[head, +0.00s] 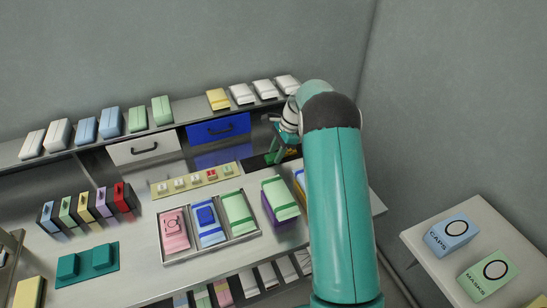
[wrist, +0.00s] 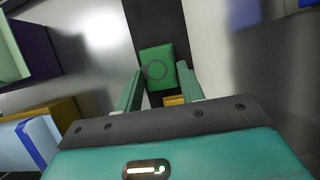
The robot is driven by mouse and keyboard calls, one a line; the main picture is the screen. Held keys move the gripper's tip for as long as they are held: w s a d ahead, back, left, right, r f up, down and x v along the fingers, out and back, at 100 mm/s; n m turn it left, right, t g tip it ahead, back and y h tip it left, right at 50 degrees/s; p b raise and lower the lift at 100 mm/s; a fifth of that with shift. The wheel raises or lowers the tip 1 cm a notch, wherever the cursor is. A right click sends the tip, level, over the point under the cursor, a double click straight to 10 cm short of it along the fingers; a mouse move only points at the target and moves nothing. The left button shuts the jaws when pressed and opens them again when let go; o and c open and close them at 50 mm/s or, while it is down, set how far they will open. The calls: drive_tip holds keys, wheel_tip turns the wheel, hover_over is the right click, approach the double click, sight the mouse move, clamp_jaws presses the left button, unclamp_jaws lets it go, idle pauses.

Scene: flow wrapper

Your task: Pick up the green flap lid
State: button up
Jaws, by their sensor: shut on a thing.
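In the head view my gripper (head: 280,142) is small and partly behind my own arm, at the back of the steel bench. A green piece, apparently the lid (head: 271,158), shows just below it there. A dark strip (wrist: 158,20) lies behind the lid. A small yellow-orange piece (wrist: 174,100) shows between the fingers; what it belongs to is unclear.
A tray (head: 165,261) of coloured packs stands on the bench, with a green-topped purple box (head: 279,199) to its right. Behind are a button strip (head: 196,179), a blue drawer (head: 218,129) and a shelf of packs (head: 187,107). My arm hides the bench's right part.

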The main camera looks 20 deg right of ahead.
drive_tip(key=shift+r, duration=0.1)
drive_tip(key=shift+r, duration=0.6)
drive_tip(key=s+a+r, duration=0.1)
drive_tip(key=s+r, duration=0.2)
drive_tip(key=s, duration=0.1)
drive_tip(key=s+a+r, duration=0.2)
drive_tip(key=s+r, duration=0.2)
drive_tip(key=s+a+r, duration=0.2)
drive_tip(key=s+r, duration=0.2)
drive_tip(key=shift+s+r, duration=0.25)
drive_tip(key=shift+s, duration=0.1)
drive_tip(key=shift+s+a, duration=0.15)
